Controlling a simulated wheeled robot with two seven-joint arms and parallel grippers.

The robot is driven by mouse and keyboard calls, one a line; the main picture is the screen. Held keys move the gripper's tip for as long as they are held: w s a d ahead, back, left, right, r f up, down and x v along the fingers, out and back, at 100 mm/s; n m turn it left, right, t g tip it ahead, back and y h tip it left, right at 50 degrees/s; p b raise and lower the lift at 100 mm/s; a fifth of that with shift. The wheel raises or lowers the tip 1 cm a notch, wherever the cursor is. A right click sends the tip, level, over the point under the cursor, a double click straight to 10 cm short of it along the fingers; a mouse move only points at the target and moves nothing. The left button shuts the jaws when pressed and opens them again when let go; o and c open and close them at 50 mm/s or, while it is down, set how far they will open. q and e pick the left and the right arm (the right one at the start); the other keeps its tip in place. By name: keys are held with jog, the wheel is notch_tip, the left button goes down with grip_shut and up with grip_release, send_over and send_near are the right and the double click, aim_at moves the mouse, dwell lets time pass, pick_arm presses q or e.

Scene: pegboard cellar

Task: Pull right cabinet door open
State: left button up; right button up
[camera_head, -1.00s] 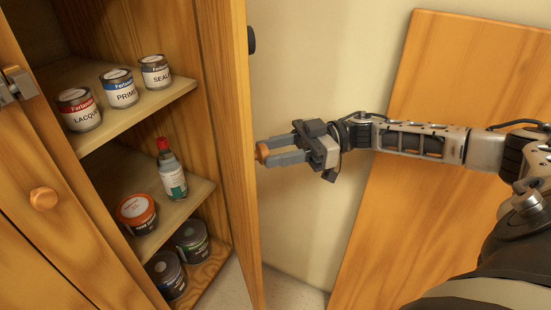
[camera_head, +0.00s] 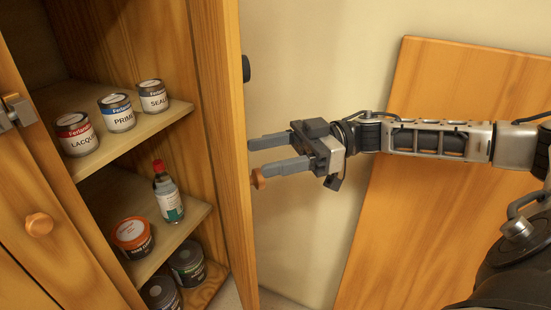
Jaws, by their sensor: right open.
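The right cabinet door (camera_head: 228,150) stands swung open, seen nearly edge-on, with the shelves to its left in full view. Its round orange-brown wooden knob (camera_head: 259,179) sticks out on the door's right side. My right gripper (camera_head: 252,158) comes in from the right and is open, its two grey fingers pointing left at the door. The knob shows just below the lower finger's tip, outside the gap between the fingers. I cannot tell whether finger and knob touch. My left gripper is not in view.
The left cabinet door (camera_head: 60,225) is shut, with its own knob (camera_head: 39,224) and a metal latch at its edge. Cans and a red-capped bottle (camera_head: 167,191) stand on the shelves. A wooden board (camera_head: 450,220) leans on the wall behind my right arm.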

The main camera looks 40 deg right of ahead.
jog(key=s+a+r, duration=0.6)
jog(key=s, duration=0.3)
jog(key=t+y+b, duration=0.2)
jog(key=y+b, duration=0.2)
jog(key=b, duration=0.4)
send_near(256, 182)
jog(key=w+a, duration=0.2)
jog(key=shift+m, duration=0.3)
jog(key=x, duration=0.6)
jog(key=shift+s+p, duration=0.15)
jog(key=shift+p, duration=0.2)
jog(key=shift+w+a+r, duration=0.15)
jog(key=shift+w+a, duration=0.05)
jog(key=shift+a, duration=0.2)
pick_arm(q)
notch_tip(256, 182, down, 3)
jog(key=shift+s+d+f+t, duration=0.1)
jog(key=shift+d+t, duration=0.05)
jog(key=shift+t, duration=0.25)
